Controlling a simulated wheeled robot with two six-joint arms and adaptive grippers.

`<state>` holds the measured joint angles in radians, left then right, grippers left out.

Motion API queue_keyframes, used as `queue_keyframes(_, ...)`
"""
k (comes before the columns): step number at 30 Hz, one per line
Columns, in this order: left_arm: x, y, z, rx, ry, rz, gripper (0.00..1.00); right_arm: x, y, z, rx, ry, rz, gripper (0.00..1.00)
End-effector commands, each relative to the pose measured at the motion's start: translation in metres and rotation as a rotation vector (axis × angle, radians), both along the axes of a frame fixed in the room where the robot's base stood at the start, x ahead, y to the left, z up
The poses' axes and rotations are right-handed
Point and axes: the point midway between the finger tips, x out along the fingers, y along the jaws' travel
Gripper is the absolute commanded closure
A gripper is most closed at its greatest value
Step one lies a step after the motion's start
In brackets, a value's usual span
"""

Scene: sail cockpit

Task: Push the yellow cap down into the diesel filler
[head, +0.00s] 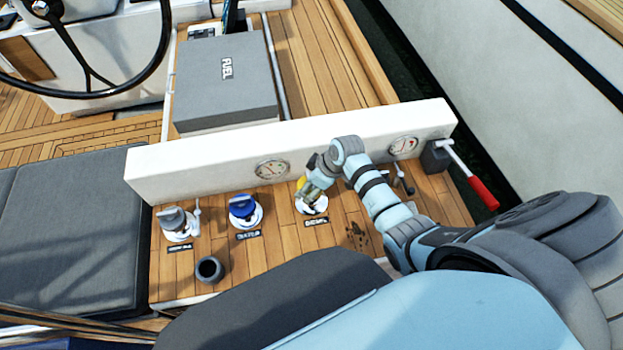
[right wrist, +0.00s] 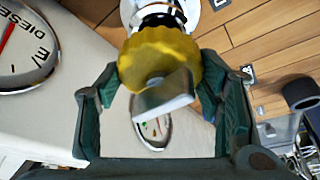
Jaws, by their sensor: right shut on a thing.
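The ribbed yellow cap (right wrist: 160,50), with a grey grip bar across its top, sits between the fingers of my right gripper (right wrist: 160,76). That gripper is shut on it. In the head view a little of the yellow cap (head: 301,184) shows beside my right gripper (head: 311,187). The diesel filler (head: 313,208), with a white round flange, is on the wooden deck directly under it. In the right wrist view the filler's dark neck and white flange (right wrist: 127,10) show just beyond the cap. I cannot tell how deep the cap sits. My left gripper is out of view.
A blue-capped filler (head: 243,210) and a grey-capped one (head: 175,222) stand to the left, with a dark cup (head: 209,269) in front. A white upright panel with gauges (head: 271,169) runs close behind. A red-handled lever (head: 481,190) is at the right.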

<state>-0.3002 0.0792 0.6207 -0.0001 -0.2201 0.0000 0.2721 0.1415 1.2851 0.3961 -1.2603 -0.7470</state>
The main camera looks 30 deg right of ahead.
Motion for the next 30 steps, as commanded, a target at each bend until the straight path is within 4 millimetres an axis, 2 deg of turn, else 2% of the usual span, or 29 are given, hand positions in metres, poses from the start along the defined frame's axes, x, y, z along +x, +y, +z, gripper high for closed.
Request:
queue_keyframes(1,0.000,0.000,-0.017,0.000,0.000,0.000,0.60,0.000,0.000,-0.017,-0.001,0.001,0.000,0.73)
queue_keyframes(5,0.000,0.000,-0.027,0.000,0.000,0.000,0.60,0.000,-0.001,-0.026,-0.001,0.001,0.000,0.73)
queue_keyframes(30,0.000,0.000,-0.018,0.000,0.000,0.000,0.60,-0.001,-0.002,-0.021,-0.001,-0.001,0.000,0.73)
